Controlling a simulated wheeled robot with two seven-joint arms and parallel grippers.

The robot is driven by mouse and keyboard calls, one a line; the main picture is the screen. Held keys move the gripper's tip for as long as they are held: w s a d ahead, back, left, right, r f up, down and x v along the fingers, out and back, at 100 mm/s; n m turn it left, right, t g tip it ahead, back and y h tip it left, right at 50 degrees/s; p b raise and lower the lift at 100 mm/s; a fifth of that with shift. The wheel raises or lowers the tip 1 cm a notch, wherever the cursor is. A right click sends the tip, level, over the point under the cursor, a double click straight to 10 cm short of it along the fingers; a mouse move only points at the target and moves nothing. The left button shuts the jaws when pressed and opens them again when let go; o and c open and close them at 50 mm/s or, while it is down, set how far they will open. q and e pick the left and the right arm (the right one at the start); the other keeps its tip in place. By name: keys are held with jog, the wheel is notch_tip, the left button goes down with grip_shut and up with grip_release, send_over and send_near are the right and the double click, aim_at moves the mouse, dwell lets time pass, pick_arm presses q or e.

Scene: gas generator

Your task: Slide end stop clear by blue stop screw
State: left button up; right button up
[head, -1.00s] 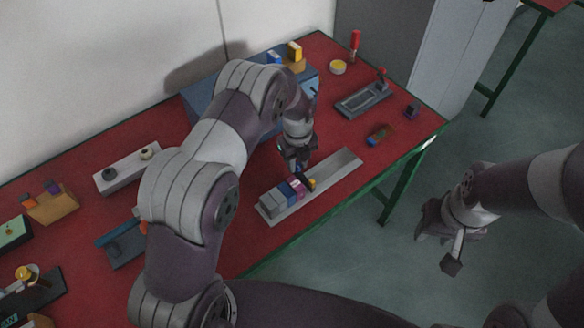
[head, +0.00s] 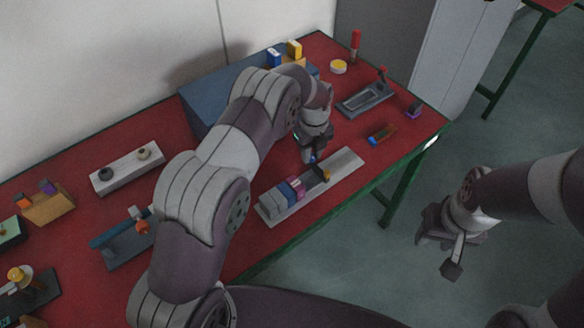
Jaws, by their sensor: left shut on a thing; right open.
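A light grey rail (head: 345,166) lies near the table's front edge. Grey, blue and pinkish blocks (head: 276,202) sit in a row at its left part. The small dark end stop with a yellow part (head: 326,176) is on the rail to the right of the blocks, with a small gap between. My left gripper (head: 311,158) is above the end stop, pointing down and shut on its blue stop screw; only a bit of blue shows at the fingertips. My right gripper (head: 438,238) is open and empty, off the table over the floor at the right.
The rail's right part is bare. A small orange-and-blue piece (head: 381,134) and a grey fixture with a red handle (head: 366,97) lie beyond it. A blue box (head: 215,94) stands behind my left arm, which hides part of the table.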

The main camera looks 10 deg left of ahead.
pick_arm(q)
jog(key=shift+w+d+b, duration=0.55)
jog(key=shift+w+d, duration=0.25)
jog(key=shift+w, duration=0.2)
jog(key=o, duration=0.9)
notch_tip(320, 180, up, 7)
jog(key=p, duration=0.5)
